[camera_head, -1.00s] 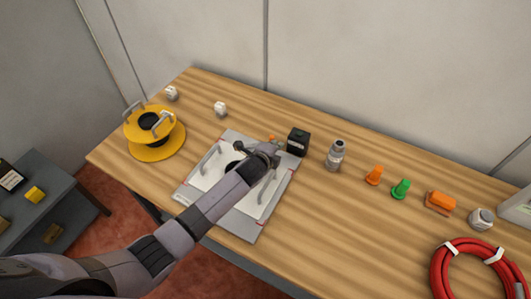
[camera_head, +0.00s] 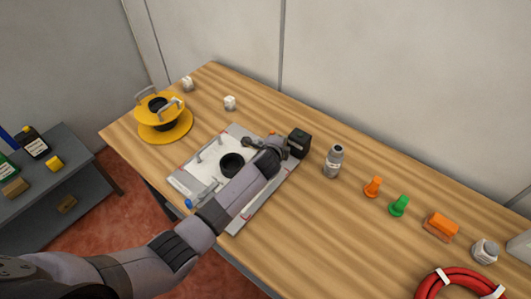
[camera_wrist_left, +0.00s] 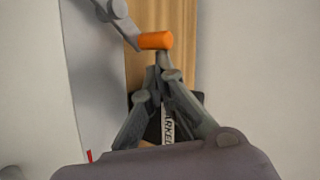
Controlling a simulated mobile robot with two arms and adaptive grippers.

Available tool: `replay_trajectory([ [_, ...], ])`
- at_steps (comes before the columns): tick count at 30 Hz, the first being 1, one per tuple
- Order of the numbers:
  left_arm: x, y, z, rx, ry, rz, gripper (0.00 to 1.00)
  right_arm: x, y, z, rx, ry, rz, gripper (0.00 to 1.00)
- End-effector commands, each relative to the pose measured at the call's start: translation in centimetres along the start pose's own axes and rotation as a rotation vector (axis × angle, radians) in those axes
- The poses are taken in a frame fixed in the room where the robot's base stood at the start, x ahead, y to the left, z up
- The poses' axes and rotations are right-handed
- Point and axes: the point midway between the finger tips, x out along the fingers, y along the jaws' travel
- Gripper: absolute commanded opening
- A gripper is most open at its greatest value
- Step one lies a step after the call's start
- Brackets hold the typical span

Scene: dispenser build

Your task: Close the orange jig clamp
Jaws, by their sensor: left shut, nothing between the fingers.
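The jig is a grey plate with a white top (camera_head: 205,160) and a dark round opening (camera_head: 232,164), lying on the table. The orange clamp handle (camera_wrist_left: 156,40) sits on the end of a grey lever (camera_wrist_left: 118,18) in the left wrist view. My left gripper (camera_wrist_left: 164,72) is shut and empty, its fingertips just below the orange handle; I cannot tell whether they touch it. In the head view my left gripper (camera_head: 258,144) is over the jig's back edge, and my arm covers the jig's right part. My right gripper is not in view.
A black box (camera_head: 299,143) stands close right of my gripper, with a grey bottle (camera_head: 333,162) beyond. Orange (camera_head: 373,187) and green (camera_head: 399,206) pegs, an orange block (camera_head: 441,226) and red hose (camera_head: 460,285) lie farther right. A yellow spool (camera_head: 165,122) stands left.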

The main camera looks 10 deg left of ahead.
Motion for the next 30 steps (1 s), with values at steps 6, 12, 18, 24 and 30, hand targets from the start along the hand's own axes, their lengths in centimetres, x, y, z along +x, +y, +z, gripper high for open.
replay_trajectory([
  [6, 0.8, 0.1, -0.1, -0.054, -0.088, 0.001, 0.00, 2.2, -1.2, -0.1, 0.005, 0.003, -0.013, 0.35],
  [12, 1.5, -0.5, 0.2, -0.102, -0.176, 0.001, 0.00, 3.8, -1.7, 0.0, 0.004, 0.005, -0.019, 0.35],
  [18, 2.2, -1.2, 0.4, -0.100, -0.176, 0.000, 0.00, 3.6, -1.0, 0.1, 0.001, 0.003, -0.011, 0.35],
  [24, 2.8, -1.6, 0.6, -0.100, -0.174, 0.000, 0.00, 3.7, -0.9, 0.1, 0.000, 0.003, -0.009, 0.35],
  [30, 3.1, -1.8, 0.7, -0.100, -0.173, 0.000, 0.00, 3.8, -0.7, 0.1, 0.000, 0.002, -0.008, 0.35],
])
